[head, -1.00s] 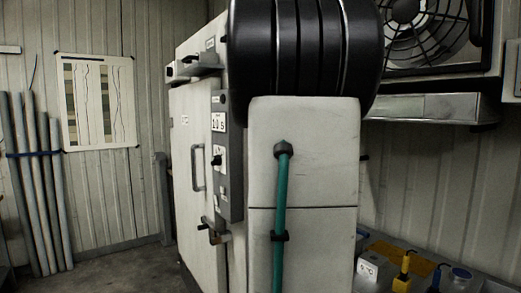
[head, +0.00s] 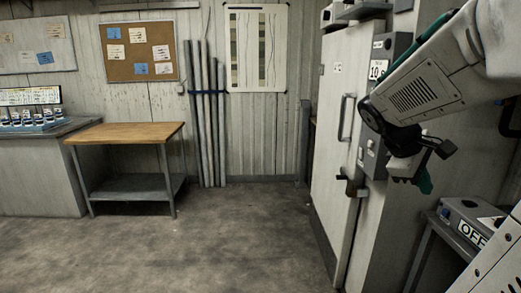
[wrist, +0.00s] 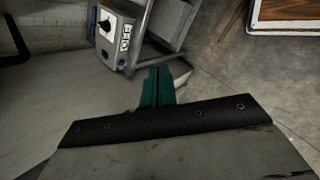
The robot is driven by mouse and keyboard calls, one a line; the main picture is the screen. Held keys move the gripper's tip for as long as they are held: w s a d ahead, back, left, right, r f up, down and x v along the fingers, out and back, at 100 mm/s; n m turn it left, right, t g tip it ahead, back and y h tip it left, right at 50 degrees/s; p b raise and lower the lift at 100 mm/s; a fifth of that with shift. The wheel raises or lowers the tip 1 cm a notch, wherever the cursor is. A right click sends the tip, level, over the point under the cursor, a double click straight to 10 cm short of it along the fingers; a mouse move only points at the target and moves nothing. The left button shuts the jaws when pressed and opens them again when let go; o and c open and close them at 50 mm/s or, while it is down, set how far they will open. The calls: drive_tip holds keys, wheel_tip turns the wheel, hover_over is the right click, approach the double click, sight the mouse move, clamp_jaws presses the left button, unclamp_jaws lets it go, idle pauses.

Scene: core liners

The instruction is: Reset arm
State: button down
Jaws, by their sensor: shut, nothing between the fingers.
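My arm reaches in from the right side of the head view, its white and black links in front of the tall white cabinet (head: 335,130).
A grey box marked OFF (head: 470,222) stands on a bench at the right, below my gripper. A wooden-topped table (head: 125,133) and a grey counter (head: 38,175) stand at the left. Grey pipes (head: 206,120) lean on the back wall. The middle floor (head: 225,240) is clear.

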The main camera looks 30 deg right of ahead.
drive_tip(key=a+f+t+y, duration=0.2)
drive_tip(key=a+y, duration=0.1)
drive_tip(key=a, duration=1.2)
drive_tip(key=a+f+m+t+y, duration=0.1)
drive_tip(key=a+f+t+y, duration=0.1)
drive_tip(key=a, duration=1.3)
drive_tip(key=shift+w+a+f+t+y, duration=0.25)
drive_tip(key=shift+f+y, duration=0.35)
drive_tip(key=shift+y, duration=0.3)
